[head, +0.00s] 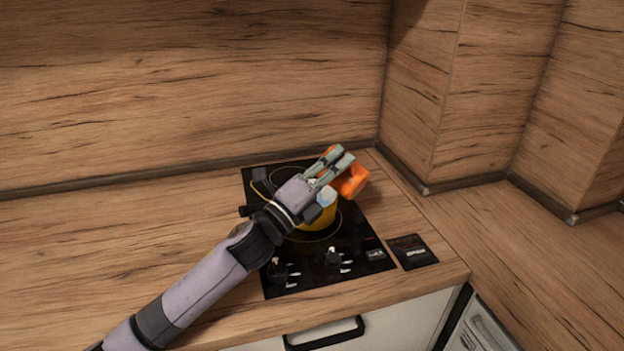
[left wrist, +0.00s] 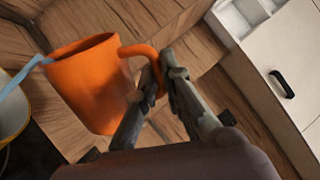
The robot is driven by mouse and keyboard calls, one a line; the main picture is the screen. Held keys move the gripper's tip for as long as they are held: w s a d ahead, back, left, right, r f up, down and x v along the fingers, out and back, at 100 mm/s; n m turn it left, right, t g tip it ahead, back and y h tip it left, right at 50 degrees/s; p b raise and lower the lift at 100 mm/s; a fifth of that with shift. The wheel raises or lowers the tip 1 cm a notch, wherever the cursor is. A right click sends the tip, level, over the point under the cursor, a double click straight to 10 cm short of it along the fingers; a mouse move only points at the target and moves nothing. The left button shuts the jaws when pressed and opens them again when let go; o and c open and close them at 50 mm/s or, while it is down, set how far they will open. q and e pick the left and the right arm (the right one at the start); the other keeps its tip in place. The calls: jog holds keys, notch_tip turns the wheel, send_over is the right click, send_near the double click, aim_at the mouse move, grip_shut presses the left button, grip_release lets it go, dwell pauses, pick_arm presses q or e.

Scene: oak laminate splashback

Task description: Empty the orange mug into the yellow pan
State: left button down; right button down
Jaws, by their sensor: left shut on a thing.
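The orange mug (head: 352,181) is in my left gripper (head: 340,158), held by its handle above the hob and tilted over the yellow pan (head: 322,219). In the left wrist view the left gripper (left wrist: 150,85) is shut on the handle of the mug (left wrist: 92,85). A light-blue strip (left wrist: 22,75) runs from the mug's lip toward the pan (left wrist: 12,108), which shows only in part at the left edge. A pale blue patch (head: 326,196) shows between mug and pan in the head view. My gripper and arm hide much of the pan. My right gripper is not in view.
The pan stands on a black hob (head: 352,256) with knobs at its front. A small dark panel (head: 412,251) lies to the hob's right. The wooden counter (head: 120,245) is clear at the left. Wooden walls rise behind and to the right.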

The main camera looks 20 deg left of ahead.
aim_at(329, 150)
pick_arm(q)
jog(key=shift+w+a+r+n+t+y+p, duration=0.25)
jog(key=shift+a+r+n, duration=0.1)
jog(key=shift+a+n, duration=0.35)
jog(key=shift+w+a+r+n+t+y+p, duration=0.15)
jog(key=shift+w+a+r+n+t, duration=0.15)
jog(key=shift+a+n, duration=0.35)
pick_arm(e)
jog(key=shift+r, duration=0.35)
